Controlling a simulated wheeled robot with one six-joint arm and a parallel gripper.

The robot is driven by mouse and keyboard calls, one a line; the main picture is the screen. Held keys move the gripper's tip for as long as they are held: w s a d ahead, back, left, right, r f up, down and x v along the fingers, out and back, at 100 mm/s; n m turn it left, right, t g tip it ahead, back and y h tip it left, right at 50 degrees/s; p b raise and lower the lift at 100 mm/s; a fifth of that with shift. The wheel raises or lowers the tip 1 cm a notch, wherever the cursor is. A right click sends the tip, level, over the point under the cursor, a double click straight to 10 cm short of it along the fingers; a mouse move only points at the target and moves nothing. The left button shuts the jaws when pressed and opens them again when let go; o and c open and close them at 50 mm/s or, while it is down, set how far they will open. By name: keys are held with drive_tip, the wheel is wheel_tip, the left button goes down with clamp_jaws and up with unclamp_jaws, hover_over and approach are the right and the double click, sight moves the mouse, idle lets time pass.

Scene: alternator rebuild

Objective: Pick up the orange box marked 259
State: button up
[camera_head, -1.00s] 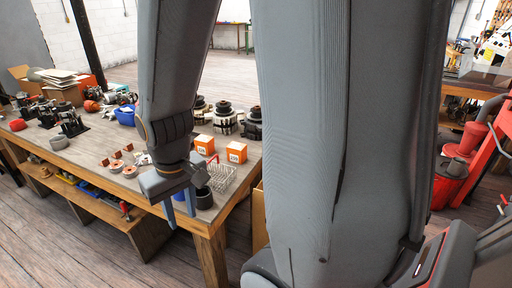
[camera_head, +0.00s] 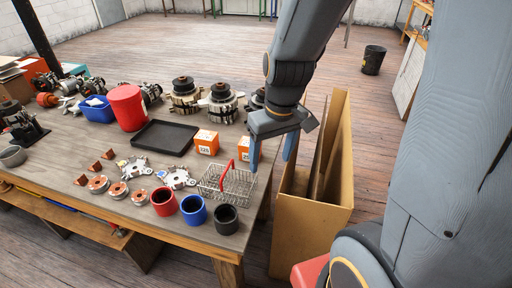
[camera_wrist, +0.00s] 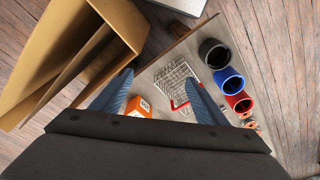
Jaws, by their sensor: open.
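Two orange boxes stand on the workbench in the head view. The left orange box (camera_head: 206,142) has a white label that seems to read 325. The right orange box (camera_head: 244,147) is partly hidden behind my gripper; its label seems to begin with 25, but I cannot read it fully. My gripper (camera_head: 272,160) is open and empty, pointing down above the bench's right edge, just right of this box. In the wrist view my gripper (camera_wrist: 158,75) shows both blue fingers apart. One orange box (camera_wrist: 139,107) shows there, partly hidden beside the left finger.
A wire basket (camera_head: 228,186) with a red handle stands in front of the boxes. Red, blue and black cups (camera_head: 193,210) line the bench's front. A black tray (camera_head: 165,137) lies left of the boxes. A tall cardboard box (camera_head: 308,226) stands right of the bench.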

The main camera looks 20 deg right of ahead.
sight(243, 145)
drive_tip(key=w+d+f+n+y+b, duration=0.1)
drive_tip(key=w+f+n, duration=0.1)
drive_tip(key=w, duration=0.4)
drive_tip(key=w+d+f+n+y, duration=0.1)
drive_tip(key=w+f+n, duration=0.1)
drive_tip(key=w+n, duration=0.2)
drive_tip(key=w+d+f+n+t+y+b, duration=0.1)
drive_tip(key=w+f+n, duration=0.2)
drive_tip(key=w, duration=0.6)
drive_tip(key=shift+d+b, duration=0.1)
drive_tip(key=shift+b, duration=0.2)
drive_tip(key=shift+w+f+n, duration=0.3)
drive_tip(key=shift+f, duration=0.1)
drive_tip(key=shift+w+a+p+x, duration=0.15)
drive_tip(key=shift+p+x, duration=0.6)
drive_tip(key=shift+x, duration=1)
drive_tip(key=shift+w+a+p+x, duration=0.15)
drive_tip(key=shift+p+x, duration=0.55)
drive_tip(key=shift+x, duration=1.05)
drive_tip(key=shift+r, duration=0.15)
drive_tip(key=c, duration=1.2)
drive_tip(key=shift+r, duration=0.1)
drive_tip(key=shift+c, duration=0.2)
